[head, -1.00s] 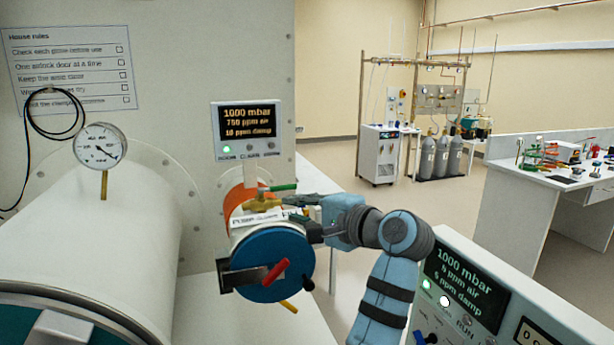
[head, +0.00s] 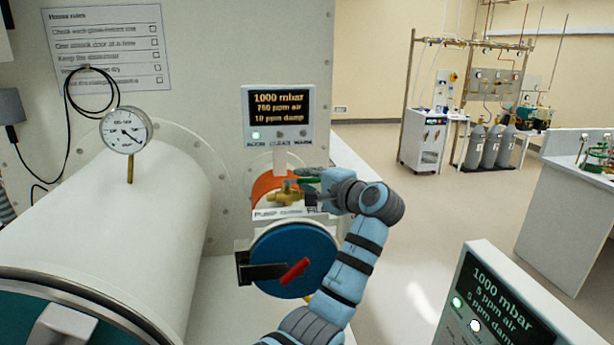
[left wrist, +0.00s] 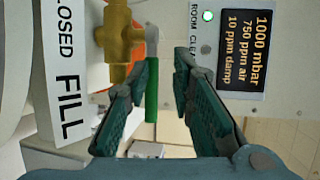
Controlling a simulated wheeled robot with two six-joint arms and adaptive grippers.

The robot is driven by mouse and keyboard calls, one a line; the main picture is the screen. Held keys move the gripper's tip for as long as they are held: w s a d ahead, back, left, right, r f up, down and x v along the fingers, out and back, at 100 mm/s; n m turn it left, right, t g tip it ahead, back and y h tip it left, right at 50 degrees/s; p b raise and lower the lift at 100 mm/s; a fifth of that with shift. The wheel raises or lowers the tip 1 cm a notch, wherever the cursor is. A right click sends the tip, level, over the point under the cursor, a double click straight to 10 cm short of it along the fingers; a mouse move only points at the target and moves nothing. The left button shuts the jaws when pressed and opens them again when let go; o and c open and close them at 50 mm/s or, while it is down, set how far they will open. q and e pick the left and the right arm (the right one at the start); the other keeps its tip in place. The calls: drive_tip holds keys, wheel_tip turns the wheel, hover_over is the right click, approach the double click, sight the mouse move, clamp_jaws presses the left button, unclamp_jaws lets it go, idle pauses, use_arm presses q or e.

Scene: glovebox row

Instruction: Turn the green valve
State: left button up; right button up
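The green valve handle (left wrist: 151,92) is a straight lever on a brass valve body (left wrist: 118,40), which also shows in the head view (head: 286,195) above the blue round door. A label beside it reads FILL and CLOSED. My left gripper (head: 311,184) is at the valve, its fingers partly hiding the handle in the head view. In the left wrist view the gripper (left wrist: 164,65) is open, with the handle between its fingers, nearer the left finger. I cannot tell if that finger touches it. My right gripper is out of view.
The blue door (head: 290,262) with a red handle (head: 294,271) is below the valve. A display panel (head: 278,117) reading 1000 mbar stands just above it. A large white cylinder (head: 125,230) with a gauge (head: 126,130) is at left. Open floor lies to the right.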

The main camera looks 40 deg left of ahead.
sight(317, 181)
use_arm(q)
drive_tip(key=shift+w+r, duration=0.2)
drive_tip(key=shift+w, duration=0.2)
drive_tip(key=shift+w+d+f, duration=0.1)
drive_tip(key=shift+w+f, duration=0.1)
drive_tip(key=shift+w, duration=0.35)
drive_tip(key=shift+w+d+f, duration=0.1)
drive_tip(key=shift+w+f, duration=0.1)
drive_tip(key=shift+w, duration=0.3)
drive_tip(key=shift+w+a+f+m, duration=0.3)
drive_tip(key=shift+w+a+f, duration=0.6)
drive_tip(key=shift+w+a, duration=0.2)
drive_tip(key=shift+c, duration=0.6)
drive_tip(key=shift+a+f, duration=0.1)
drive_tip(key=shift+a, duration=0.1)
drive_tip(key=c, duration=0.4)
drive_tip(key=shift+s+d, duration=0.1)
drive_tip(key=shift+s, duration=0.25)
clamp_jaws()
drive_tip(key=shift+s+d+r, duration=0.3)
drive_tip(key=shift+r, duration=0.05)
drive_tip(key=shift+s, duration=0.1)
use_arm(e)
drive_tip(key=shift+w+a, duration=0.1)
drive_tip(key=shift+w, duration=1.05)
use_arm(q)
drive_tip(key=shift+d+r, duration=0.1)
